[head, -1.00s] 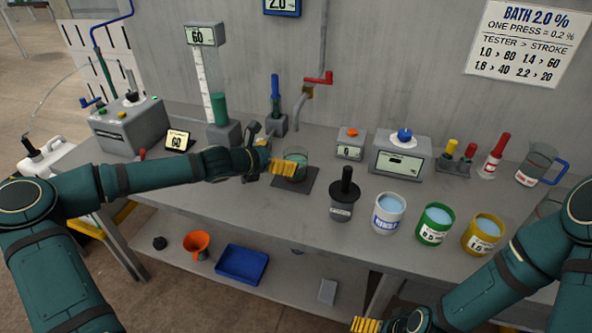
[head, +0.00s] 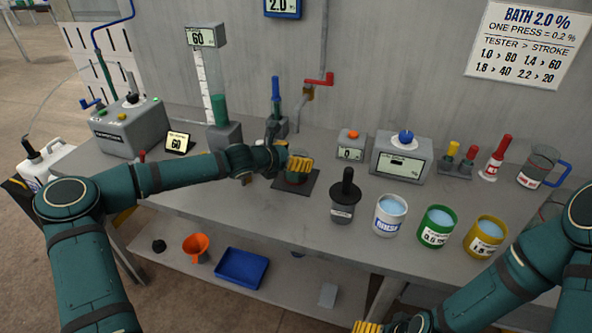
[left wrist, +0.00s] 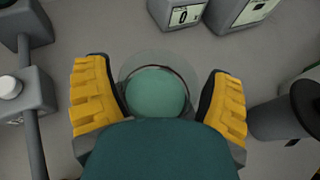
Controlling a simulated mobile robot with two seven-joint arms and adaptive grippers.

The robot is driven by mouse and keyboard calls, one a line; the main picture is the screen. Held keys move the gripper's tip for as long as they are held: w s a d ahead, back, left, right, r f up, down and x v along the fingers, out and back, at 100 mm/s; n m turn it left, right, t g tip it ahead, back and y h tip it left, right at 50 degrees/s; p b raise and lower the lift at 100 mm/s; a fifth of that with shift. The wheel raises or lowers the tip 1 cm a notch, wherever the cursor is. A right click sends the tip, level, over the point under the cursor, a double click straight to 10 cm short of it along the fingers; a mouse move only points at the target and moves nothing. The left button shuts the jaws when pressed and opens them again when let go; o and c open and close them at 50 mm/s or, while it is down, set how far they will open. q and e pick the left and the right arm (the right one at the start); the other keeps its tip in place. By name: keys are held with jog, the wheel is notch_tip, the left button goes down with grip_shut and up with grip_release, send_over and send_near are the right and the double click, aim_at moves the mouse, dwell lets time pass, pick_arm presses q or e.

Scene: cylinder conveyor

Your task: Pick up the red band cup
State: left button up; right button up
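A clear round cup (left wrist: 158,88) with green contents stands between the two yellow fingers of my left gripper (left wrist: 160,100) in the left wrist view. Narrow gaps show beside the cup, so the gripper is open around it. In the head view my left gripper (head: 299,166) largely hides the cup (head: 296,178), which is over a dark square mat (head: 306,187). I cannot make out a red band on it. My right gripper (head: 368,327) is only partly in view at the bottom edge, and its opening is unclear.
A black-handled grey pot (head: 343,205) stands right of the mat. White (head: 388,222), green (head: 433,236) and yellow (head: 484,246) cups of blue liquid stand further right. A red-handled tap (head: 308,92) is behind. A clear jug (head: 535,168) is at the far right.

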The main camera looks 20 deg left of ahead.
pick_arm(q)
jog(key=c, duration=0.5)
jog(key=shift+r, duration=0.45)
jog(key=s+a+r+p, duration=0.1)
jog(key=s+a, duration=0.2)
jog(key=s, duration=0.2)
jog(key=s+a+p, duration=0.1)
jog(key=s+a, duration=0.2)
jog(key=s, duration=0.2)
jog(key=s+a+r, duration=0.1)
jog(key=s+a, duration=0.2)
jog(key=s, duration=0.2)
jog(key=shift+s+a+r+p, duration=0.1)
jog(key=shift+a+r+p, duration=0.2)
jog(key=shift+p, duration=0.1)
jog(key=o, duration=0.5)
jog(key=shift+c, duration=0.2)
jog(key=c, duration=0.4)
